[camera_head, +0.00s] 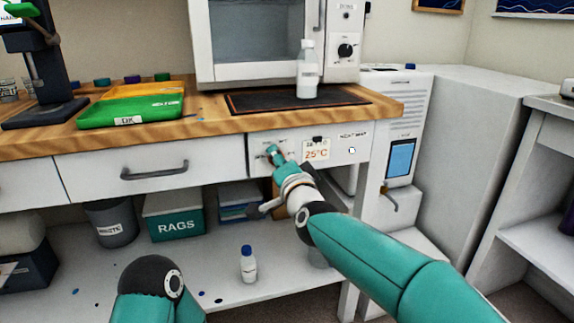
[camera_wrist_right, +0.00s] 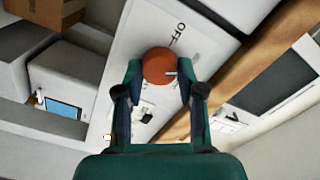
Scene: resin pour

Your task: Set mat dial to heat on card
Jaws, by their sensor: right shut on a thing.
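The mat dial (camera_wrist_right: 158,66) is a round orange-brown knob with a pale pointer mark, on the white panel beneath the bench top. "OFF" is printed beside it in the right wrist view. My right gripper (camera_wrist_right: 160,76) is shut on the dial, one finger on each side; it also shows in the head view (camera_head: 274,155), where it hides the dial. The card (camera_head: 316,149) is on the panel just right of the gripper and reads 25°C in orange. The heat mat (camera_head: 245,104) is a dark sheet on the bench. My left gripper is out of view.
A white-capped bottle (camera_head: 307,72) stands on the mat, before a white oven-like cabinet (camera_head: 205,45). A green and yellow tray (camera_head: 100,113) lies to the left. A drawer handle (camera_head: 155,172) sticks out left of the panel. A rags bin (camera_head: 173,222) is below.

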